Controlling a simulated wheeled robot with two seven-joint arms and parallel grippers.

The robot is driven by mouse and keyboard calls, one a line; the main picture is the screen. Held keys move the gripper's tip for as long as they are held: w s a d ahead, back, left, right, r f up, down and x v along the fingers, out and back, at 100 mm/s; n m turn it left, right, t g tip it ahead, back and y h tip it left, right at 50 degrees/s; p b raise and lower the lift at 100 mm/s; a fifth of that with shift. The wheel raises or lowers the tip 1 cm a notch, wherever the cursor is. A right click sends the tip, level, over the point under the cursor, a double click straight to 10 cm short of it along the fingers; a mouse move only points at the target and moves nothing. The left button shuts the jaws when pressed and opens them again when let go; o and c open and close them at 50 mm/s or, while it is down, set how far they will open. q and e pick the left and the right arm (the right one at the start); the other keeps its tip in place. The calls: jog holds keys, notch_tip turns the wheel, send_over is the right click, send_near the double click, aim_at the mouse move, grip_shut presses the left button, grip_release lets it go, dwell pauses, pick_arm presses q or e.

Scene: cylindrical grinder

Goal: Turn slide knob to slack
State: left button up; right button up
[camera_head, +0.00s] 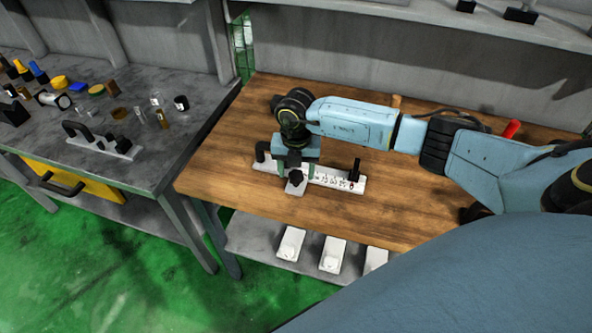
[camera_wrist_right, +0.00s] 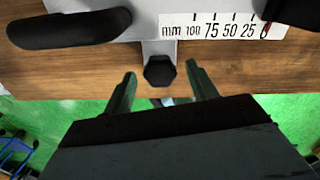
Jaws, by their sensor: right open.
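The white measuring device (camera_head: 325,176) lies on the wooden table, with a printed mm scale that also shows in the wrist view (camera_wrist_right: 225,25). Its slide carries a black knob (camera_head: 296,178) on the front side; in the wrist view the knob (camera_wrist_right: 159,71) is a dark hexagonal head on a grey stem. My right gripper (camera_head: 295,169) is over the slide, and its two fingers (camera_wrist_right: 160,75) are open, one on each side of the knob. Gaps show between fingers and knob in the wrist view. My left gripper is not in view.
A black upright handle (camera_head: 355,170) stands at the device's right end, and a black curved handle (camera_head: 262,152) at its left end. White blocks (camera_head: 332,254) sit on the shelf below. A grey bench (camera_head: 165,150) with several small parts stands left. The table front is clear.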

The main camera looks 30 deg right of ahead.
jog(key=shift+f, duration=0.35)
jog(key=c, duration=1)
